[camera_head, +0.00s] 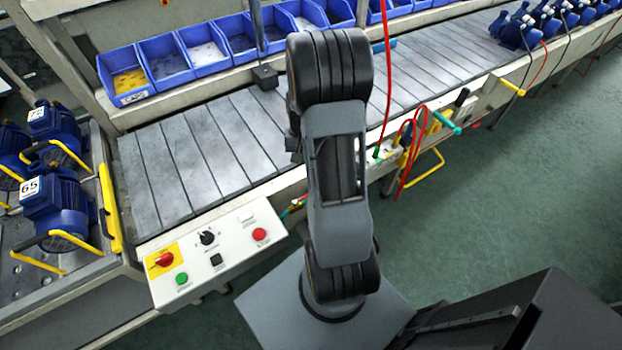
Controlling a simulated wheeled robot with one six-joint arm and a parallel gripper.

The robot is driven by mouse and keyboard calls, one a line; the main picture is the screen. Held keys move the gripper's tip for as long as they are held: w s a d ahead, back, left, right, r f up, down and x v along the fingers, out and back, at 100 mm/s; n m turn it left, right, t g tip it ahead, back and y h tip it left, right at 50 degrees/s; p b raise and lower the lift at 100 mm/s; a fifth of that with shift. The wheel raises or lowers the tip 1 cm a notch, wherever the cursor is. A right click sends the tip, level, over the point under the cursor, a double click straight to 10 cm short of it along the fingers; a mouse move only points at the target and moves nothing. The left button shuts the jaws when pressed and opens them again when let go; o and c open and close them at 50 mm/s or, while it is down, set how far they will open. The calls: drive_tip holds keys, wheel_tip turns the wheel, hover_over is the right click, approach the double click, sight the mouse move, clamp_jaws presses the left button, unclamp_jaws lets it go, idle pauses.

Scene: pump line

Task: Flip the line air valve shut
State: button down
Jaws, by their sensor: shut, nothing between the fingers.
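I cannot tell for certain which fitting is the line air valve. Small red and green fittings (295,206) sit on the front edge of the line, just right of the control box and partly hidden by my arm. Farther right along the same edge are a green handle (447,122) and a yellow handle (512,87), with red hoses (408,150) hanging near them. My arm stands upright in the middle of the view and covers part of the line's front. My gripper does not show in this view.
A white control box (212,250) with buttons and a red knob is at the front left. Slatted conveyor (200,150) runs behind, below blue bins (170,62). Blue motors (55,205) stand on the left, blue pumps (515,27) far right. Green floor (500,190) is clear at right.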

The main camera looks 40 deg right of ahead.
sight(303, 197)
drive_tip(key=shift+m+g+y, duration=0.3)
drive_tip(key=shift+m, duration=0.3)
drive_tip(key=d+f, duration=0.1)
drive_tip(key=s+d+f, duration=0.1)
drive_tip(key=f, duration=0.1)
drive_tip(key=shift+d+f, duration=0.3)
drive_tip(key=shift+d, duration=0.05)
drive_tip(key=p+x, duration=0.1)
drive_tip(key=x, duration=0.9)
drive_tip(key=shift+p, duration=0.4)
drive_tip(key=shift+w, duration=0.1)
